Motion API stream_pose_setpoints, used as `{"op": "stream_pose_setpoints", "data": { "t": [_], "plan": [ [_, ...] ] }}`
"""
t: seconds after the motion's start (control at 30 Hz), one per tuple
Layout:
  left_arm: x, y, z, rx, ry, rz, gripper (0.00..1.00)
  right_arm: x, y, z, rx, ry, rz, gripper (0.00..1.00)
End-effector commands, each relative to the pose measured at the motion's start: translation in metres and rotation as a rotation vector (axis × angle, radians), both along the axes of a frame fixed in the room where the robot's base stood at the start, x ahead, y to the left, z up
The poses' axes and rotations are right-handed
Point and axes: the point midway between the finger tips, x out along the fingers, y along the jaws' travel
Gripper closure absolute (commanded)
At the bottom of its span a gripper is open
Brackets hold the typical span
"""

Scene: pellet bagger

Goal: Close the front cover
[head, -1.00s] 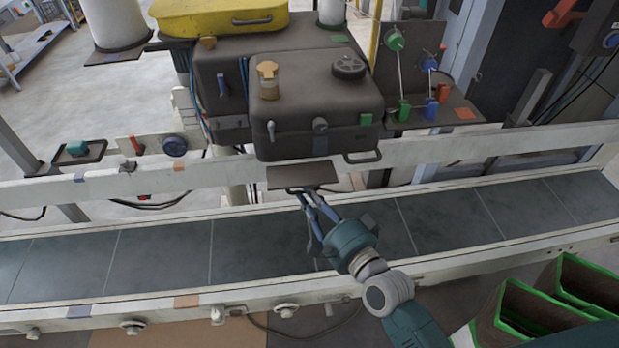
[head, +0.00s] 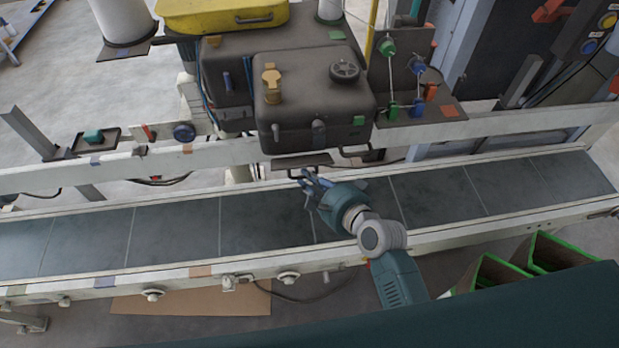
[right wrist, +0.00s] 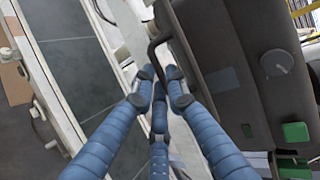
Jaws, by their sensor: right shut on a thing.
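The front cover (head: 302,161) is a dark flat plate low on the front of the dark pellet bagger (head: 312,105), above the conveyor. It shows as a narrow strip, seen nearly edge-on. My right gripper (head: 306,180) is at its front edge. In the right wrist view, the blue fingers of my right gripper (right wrist: 160,88) are closed together at the end of a thin dark handle (right wrist: 152,52). The fingers partly hide where they touch it. The dark body fills the right of that view, with a grey knob (right wrist: 277,62) and a green block (right wrist: 295,132). My left gripper is not in view.
The conveyor (head: 175,235) runs across below the bagger, its rails along both sides. A second handle (head: 356,152) sticks out at the bagger's lower right. Green-rimmed boxes (head: 550,252) stand at the lower right. The belt is bare of goods.

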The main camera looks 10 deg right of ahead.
Motion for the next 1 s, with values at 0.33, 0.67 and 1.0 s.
{"op": "stream_pose_setpoints", "data": {
  "t": [0.33, 0.67, 1.0],
  "plan": [
    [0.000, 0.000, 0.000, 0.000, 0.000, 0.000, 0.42, 0.001, 0.000, 0.001, 0.002, 0.003, -0.001, 1.00],
    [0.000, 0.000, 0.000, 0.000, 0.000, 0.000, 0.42, 0.000, 0.000, 0.001, 0.001, 0.003, -0.001, 0.78],
    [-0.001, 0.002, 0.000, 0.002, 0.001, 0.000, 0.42, -0.028, -0.013, 0.014, -0.001, 0.004, -0.001, 0.78]
  ]
}}
